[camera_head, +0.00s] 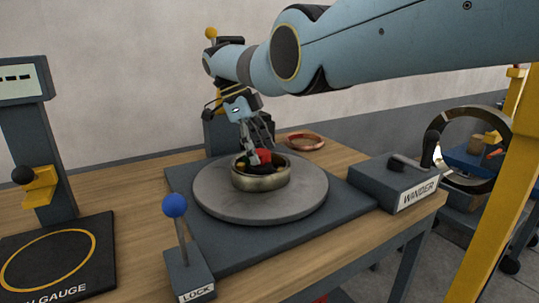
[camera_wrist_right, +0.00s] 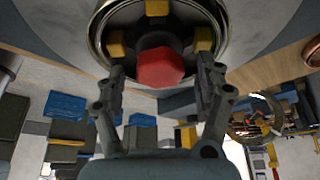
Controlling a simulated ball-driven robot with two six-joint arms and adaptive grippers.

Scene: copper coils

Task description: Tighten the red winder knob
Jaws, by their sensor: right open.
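The red winder knob (camera_head: 263,155) sits in the middle of a brass-coloured ring (camera_head: 261,183) on the round grey turntable (camera_head: 212,193). In the right wrist view the knob (camera_wrist_right: 161,68) is a red faceted shape inside the ring, with yellow blocks around it. The fingertips partly hide the knob in the head view. My left gripper is not in view.
A lever with a blue ball on the LOCK box (camera_head: 190,270) stands at the front. The WINDER box (camera_head: 385,185) is at the right, a gauge stand (camera_head: 40,140) at the left. A copper coil (camera_head: 304,141) lies behind the turntable.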

